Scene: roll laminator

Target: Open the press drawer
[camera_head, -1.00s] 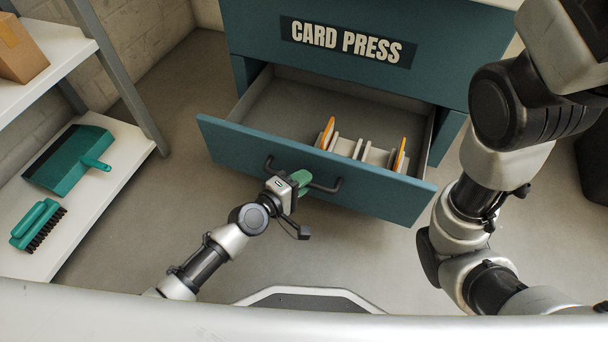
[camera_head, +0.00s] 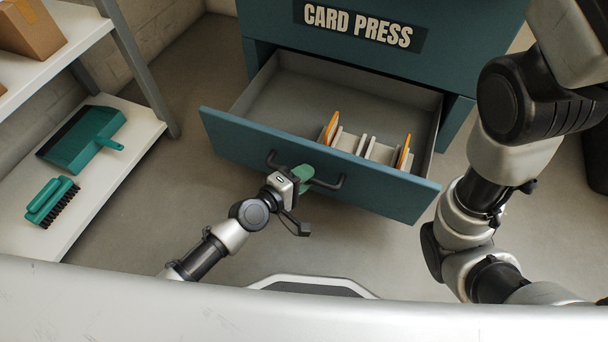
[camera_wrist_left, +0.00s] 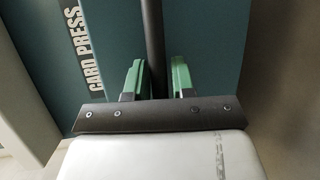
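The press drawer (camera_head: 225,136) is teal and stands well out of the card press (camera_head: 450,75). Its dark bar handle (camera_head: 329,186) is on the front panel. My left gripper (camera_head: 301,174) is at the left-middle part of this handle. In the left wrist view the dark handle bar (camera_wrist_left: 153,45) runs between the two green fingers of my left gripper (camera_wrist_left: 158,80), which are close on either side of it. The fingertips are partly hidden in the head view. My right arm shows at the right, but its gripper is out of view.
White dividers and orange-edged cards (camera_head: 366,146) stand in the drawer's right part. At the left, a shelf (camera_head: 100,186) holds a teal dustpan (camera_head: 84,140) and a brush (camera_head: 52,202); a cardboard box (camera_head: 32,28) is above. Bare floor lies between shelf and drawer.

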